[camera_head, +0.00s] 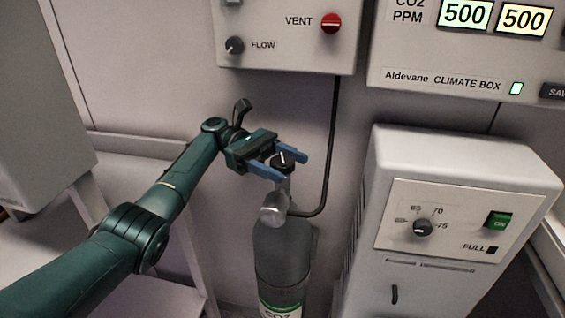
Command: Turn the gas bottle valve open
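The gas bottle (283,255) is a dark grey cylinder with a green-edged CO2 label, standing upright at the lower middle. Its valve has a black knob (284,161) with a pale pointer line on top, above a grey metal neck and a round metal fitting (273,209). My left gripper (292,166) reaches in from the left at knob height. Its two blue fingers are parted, one on the far side and one on the near side of the knob. I cannot tell whether they touch it. My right gripper is not in view.
A black hose (331,150) runs from the bottle up to the wall box with FLOW knob (235,45) and red VENT knob (331,23). A white dial unit (455,200) stands close on the right. The climate box (440,83) hangs above, reading 500 and 500.

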